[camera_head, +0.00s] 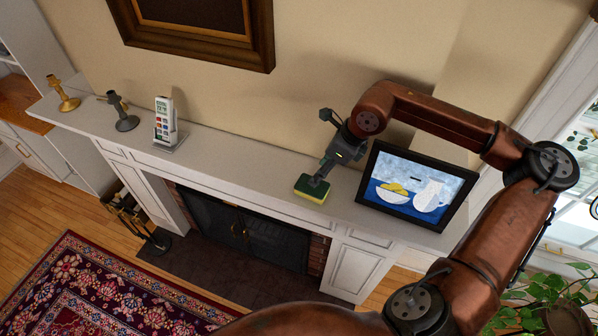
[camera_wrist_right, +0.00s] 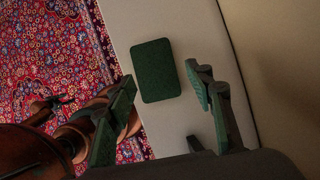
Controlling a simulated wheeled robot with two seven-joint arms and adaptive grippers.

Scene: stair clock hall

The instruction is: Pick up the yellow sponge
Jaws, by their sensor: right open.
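The sponge (camera_head: 311,190) lies flat on the white mantel shelf, dark green on top with a yellow lower layer along its front edge. In the right wrist view the sponge (camera_wrist_right: 155,70) shows only its green top. My right gripper (camera_head: 317,181) is just above the sponge in the head view. In the wrist view the right gripper (camera_wrist_right: 160,98) is open, with one finger on each side and the sponge ahead between them. I cannot tell whether the fingers touch it. My left gripper is not in view.
On the mantel (camera_head: 235,155), a framed still-life picture (camera_head: 416,186) stands close right of the sponge. A white device on a stand (camera_head: 166,122), a dark candlestick (camera_head: 122,113) and a brass candlestick (camera_head: 64,95) stand left. The shelf between is clear. The wall is close behind.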

